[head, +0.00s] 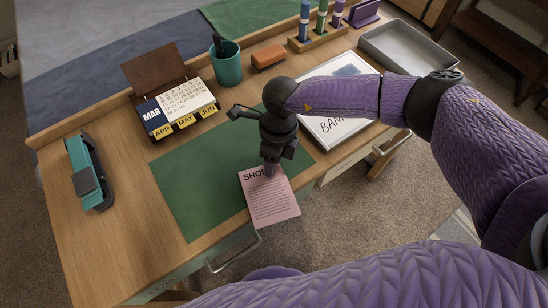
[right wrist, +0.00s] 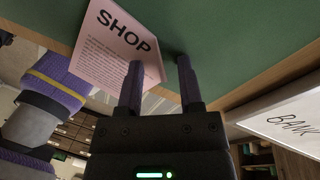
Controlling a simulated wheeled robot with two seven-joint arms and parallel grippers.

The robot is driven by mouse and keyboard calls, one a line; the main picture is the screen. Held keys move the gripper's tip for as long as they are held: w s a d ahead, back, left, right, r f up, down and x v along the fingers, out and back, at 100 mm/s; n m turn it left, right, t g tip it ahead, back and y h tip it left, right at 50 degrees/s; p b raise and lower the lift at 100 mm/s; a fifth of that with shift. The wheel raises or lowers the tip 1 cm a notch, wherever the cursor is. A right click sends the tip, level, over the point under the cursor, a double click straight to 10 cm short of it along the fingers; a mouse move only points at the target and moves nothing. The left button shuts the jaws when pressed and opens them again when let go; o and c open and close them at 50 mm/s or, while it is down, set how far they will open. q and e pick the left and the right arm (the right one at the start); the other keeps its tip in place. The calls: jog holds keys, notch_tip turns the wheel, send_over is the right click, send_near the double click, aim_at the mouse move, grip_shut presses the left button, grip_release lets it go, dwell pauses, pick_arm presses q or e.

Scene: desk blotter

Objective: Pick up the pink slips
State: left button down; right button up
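A pink slip (head: 272,203) headed "SHOP" lies at the front edge of the green blotter (head: 205,192), its lower part reaching out past the desk's front edge. I cannot tell whether it is one sheet or a stack. My right gripper (head: 270,171) points down at the slip's top edge and hides part of the heading. In the right wrist view the slip (right wrist: 110,47) is at upper left; the gripper (right wrist: 160,66) has its two fingers apart, the left one overlapping the slip's edge. Contact is unclear. My left gripper is out of view.
A white "BANK" paper or folder (head: 326,132) lies right of the blotter. A calendar (head: 182,104), teal cup (head: 227,68), orange block (head: 268,57), marker stand (head: 318,37) and grey tray (head: 405,52) line the back. A teal stapler (head: 90,173) is at left.

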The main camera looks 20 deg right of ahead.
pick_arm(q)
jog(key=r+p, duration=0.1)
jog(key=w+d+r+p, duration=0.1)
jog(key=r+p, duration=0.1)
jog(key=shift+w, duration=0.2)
pick_arm(e)
notch_tip(320, 180, up, 10)
jog(key=w+d, duration=0.1)
jog(key=shift+w+d+f, duration=0.15)
jog(key=shift+w, duration=0.15)
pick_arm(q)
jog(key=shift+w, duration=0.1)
